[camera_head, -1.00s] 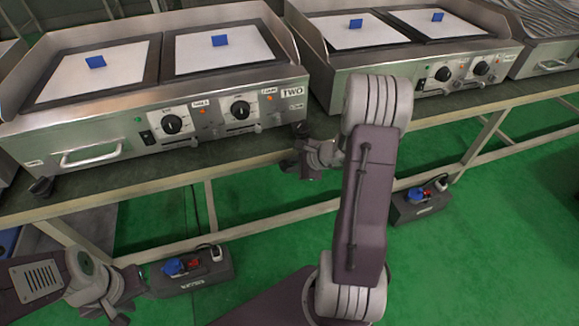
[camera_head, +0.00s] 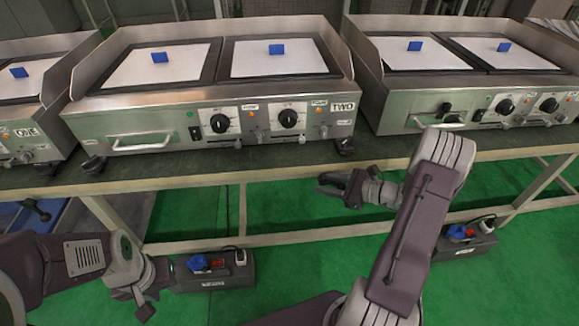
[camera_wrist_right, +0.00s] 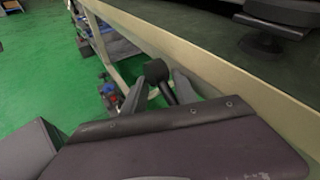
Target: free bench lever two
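In the head view my right gripper (camera_head: 328,186) is just in front of the bench edge, below the griddle labelled TWO (camera_head: 207,122), pointing left. The lever is not clearly separable from the gripper there. My left gripper (camera_head: 146,306) hangs low at the left, empty, its opening unclear.
The bench (camera_head: 230,167) carries several griddles with blue blocks on their plates. A similar dark lever (camera_head: 38,209) juts from the rail at the far left. Dark boxes with plugs (camera_head: 214,270) stand below. Green floor is open in front.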

